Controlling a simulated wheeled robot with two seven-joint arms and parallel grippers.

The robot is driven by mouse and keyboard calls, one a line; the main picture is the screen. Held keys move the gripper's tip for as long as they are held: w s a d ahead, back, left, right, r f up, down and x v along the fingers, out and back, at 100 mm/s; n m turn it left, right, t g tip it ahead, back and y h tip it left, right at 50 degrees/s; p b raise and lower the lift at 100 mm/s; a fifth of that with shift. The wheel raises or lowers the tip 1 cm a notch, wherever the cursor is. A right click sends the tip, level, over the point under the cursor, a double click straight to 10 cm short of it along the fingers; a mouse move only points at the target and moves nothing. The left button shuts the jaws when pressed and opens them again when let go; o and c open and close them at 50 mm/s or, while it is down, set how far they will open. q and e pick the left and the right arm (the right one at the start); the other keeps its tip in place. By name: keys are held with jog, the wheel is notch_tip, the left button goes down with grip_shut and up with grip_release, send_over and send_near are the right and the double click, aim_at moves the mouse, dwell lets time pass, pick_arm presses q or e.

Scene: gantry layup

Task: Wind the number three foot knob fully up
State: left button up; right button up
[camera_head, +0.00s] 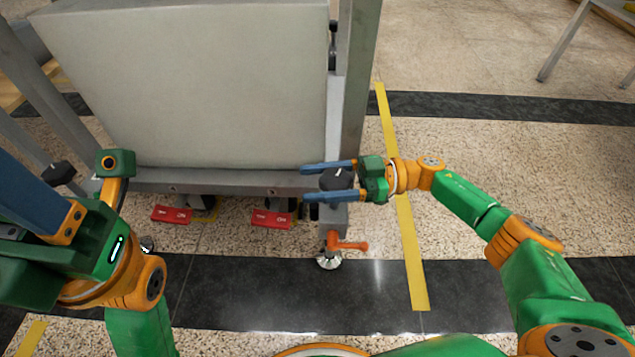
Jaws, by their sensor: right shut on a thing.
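A black foot knob (337,179) with a small white mark on top sits at the right front corner of the grey frame. Its number is too small to read. My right gripper (316,182) reaches in from the right, with one blue finger on the far side of this knob and one on the near side, shut on it. Below, the corner's levelling foot (329,261) is at the floor, with an orange lever (350,245) just above it. My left gripper (35,200) is at the left edge, partly out of frame; its fingertips are not clear.
Another black knob (60,173) is at the frame's left corner, near my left arm. Yellow tape (406,230) runs along the floor on the right, where the floor is open.

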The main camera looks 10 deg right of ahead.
jog(key=o, duration=1.4)
jog(key=shift+s+d, duration=0.25)
jog(key=shift+d, duration=1.5)
jog(key=shift+s+d, duration=0.2)
jog(key=shift+d, duration=1.5)
